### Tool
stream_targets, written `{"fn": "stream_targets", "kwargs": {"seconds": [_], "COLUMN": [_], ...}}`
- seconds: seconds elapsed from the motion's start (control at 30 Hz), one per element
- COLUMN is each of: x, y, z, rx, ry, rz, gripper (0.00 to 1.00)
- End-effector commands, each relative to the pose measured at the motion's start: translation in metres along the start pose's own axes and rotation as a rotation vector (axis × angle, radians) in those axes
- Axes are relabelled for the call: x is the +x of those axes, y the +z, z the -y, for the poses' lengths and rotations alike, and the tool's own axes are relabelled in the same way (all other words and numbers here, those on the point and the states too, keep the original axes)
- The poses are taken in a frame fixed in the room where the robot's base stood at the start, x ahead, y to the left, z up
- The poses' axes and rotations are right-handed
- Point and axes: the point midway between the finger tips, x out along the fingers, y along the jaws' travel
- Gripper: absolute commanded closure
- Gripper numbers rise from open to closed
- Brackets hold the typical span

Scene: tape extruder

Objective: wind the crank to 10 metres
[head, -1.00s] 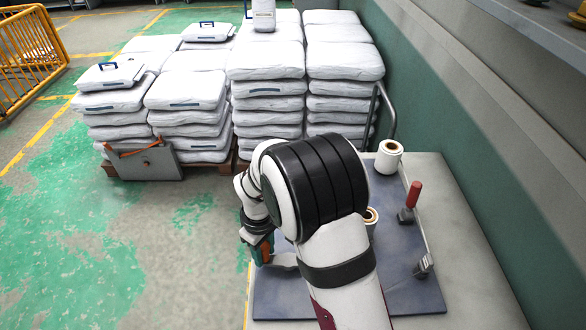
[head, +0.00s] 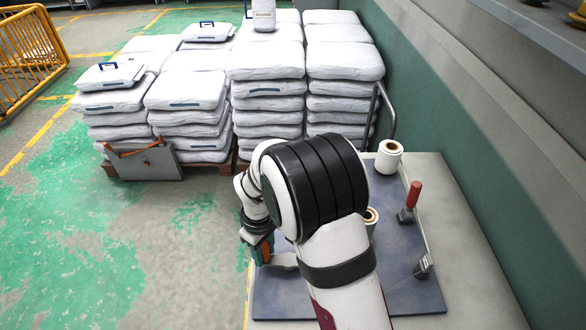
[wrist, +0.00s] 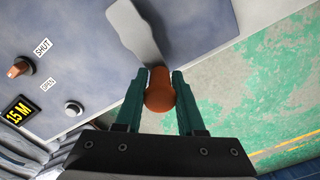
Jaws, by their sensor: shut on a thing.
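The crank's orange knob (wrist: 160,92) sits between the two teal fingers of my gripper (wrist: 159,76) in the wrist view, and they are shut on it. The grey crank arm (wrist: 133,30) runs from the knob up and left over the panel (wrist: 85,35). The yellow-on-black display (wrist: 17,112) shows digits like "15 M"; I cannot tell if there is a decimal point. In the head view my gripper (head: 264,250) is at the left edge of the blue-grey base plate (head: 285,300), beside the crank arm (head: 284,260). My arm hides much of the machine.
An orange-knobbed switch (wrist: 18,67) is beside "SHUT" and "OPEN" labels, with a round button (wrist: 73,109) nearby. In the head view, a white roll (head: 388,157) and a red-handled lever (head: 414,194) stand to the right. White sacks (head: 265,60) are stacked behind. Floor left of the bench is clear.

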Motion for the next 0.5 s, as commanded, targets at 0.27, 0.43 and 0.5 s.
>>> {"fn": "stream_targets", "kwargs": {"seconds": [0.27, 0.43, 0.5], "x": [-0.001, -0.001, -0.001], "y": [0.004, 0.013, 0.014], "z": [0.004, 0.012, 0.013], "rx": [0.000, -0.001, -0.001], "ry": [0.001, 0.001, 0.002], "rz": [-0.001, -0.001, -0.001], "gripper": [1.00, 1.00, 1.00]}}
